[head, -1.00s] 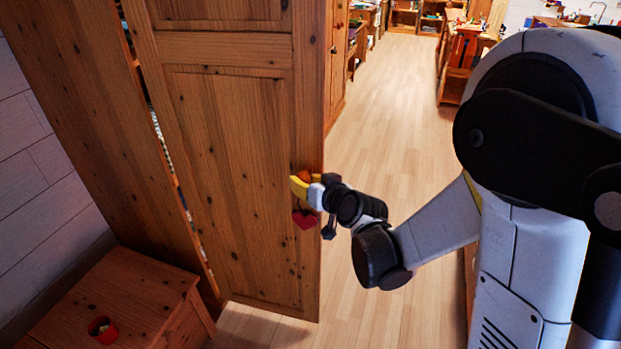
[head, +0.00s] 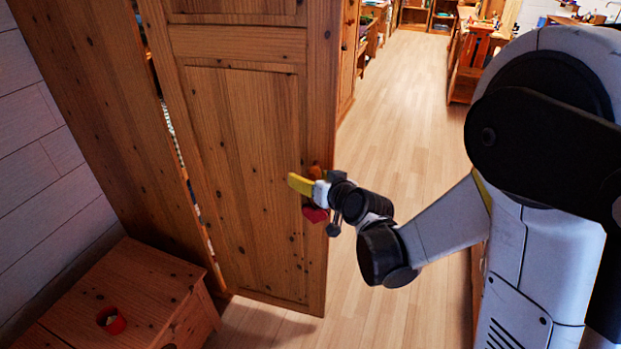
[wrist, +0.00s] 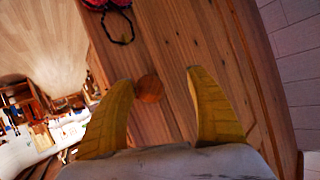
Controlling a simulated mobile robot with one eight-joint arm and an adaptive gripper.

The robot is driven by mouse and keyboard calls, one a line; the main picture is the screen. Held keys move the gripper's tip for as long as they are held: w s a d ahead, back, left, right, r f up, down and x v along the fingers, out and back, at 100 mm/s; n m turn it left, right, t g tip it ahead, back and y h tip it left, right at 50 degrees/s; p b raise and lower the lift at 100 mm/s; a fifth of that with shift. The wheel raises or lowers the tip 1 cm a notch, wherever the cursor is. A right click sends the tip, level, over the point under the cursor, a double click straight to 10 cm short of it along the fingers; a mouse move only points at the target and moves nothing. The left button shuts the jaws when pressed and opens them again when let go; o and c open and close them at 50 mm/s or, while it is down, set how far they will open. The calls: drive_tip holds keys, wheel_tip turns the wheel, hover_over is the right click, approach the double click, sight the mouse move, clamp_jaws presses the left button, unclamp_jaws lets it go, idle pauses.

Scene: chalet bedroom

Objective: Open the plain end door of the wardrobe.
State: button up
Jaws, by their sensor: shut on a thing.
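The plain wardrobe door (head: 245,160) is a knotty pine panel standing ajar. A narrow gap along its left side shows some of the contents. A round wooden knob (head: 314,171) sits near its right edge, with a red heart (head: 315,214) hanging below. My gripper (head: 301,184) is at the knob, its yellow finger lying across the door face. In the wrist view, the knob (wrist: 149,88) shows between my two yellow fingers, nearer the left one. My gripper is shut on the knob, though the exact contact is hard to see.
The light wood floor (head: 400,120) right of the door is clear. A desk and chair (head: 470,65) stand farther back.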

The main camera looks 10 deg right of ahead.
drive_tip(key=v, duration=1.2)
drive_tip(key=shift+s, duration=0.1)
drive_tip(key=s+d+g+h, duration=0.2)
drive_tip(key=s+d+g, duration=0.1)
drive_tip(key=s, duration=0.6)
drive_tip(key=s+d+m+g+h, duration=0.1)
drive_tip(key=s+d, duration=0.3)
drive_tip(key=s, duration=0.4)
drive_tip(key=shift+s+g+h, duration=0.4)
drive_tip(key=shift+g+h, duration=0.4)
drive_tip(key=shift+g, duration=0.1)
drive_tip(key=shift+d, duration=0.1)
